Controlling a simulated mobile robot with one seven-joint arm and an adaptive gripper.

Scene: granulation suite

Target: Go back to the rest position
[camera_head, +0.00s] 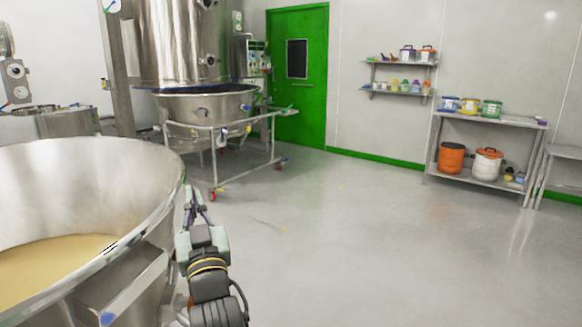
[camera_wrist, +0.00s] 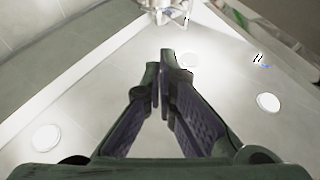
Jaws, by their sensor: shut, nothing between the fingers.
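My gripper (camera_head: 197,205) is at the lower middle of the head view, its fingers pointing up, just right of the rim of a large steel bowl (camera_head: 150,160). The bowl holds pale yellow powder (camera_head: 55,262). I cannot tell whether the gripper touches the rim. In the wrist view my gripper (camera_wrist: 162,75) shows its two fingers drawn together at the tips, with nothing between them. Behind them are the white ceiling and round lamps (camera_wrist: 268,102).
A steel processing vessel on a wheeled frame (camera_head: 245,165) stands at the back, near a green door (camera_head: 300,75). At right are a steel table (camera_head: 500,118) with tubs and buckets, and wall shelves (camera_head: 395,92). The grey floor (camera_head: 350,240) in the middle is clear.

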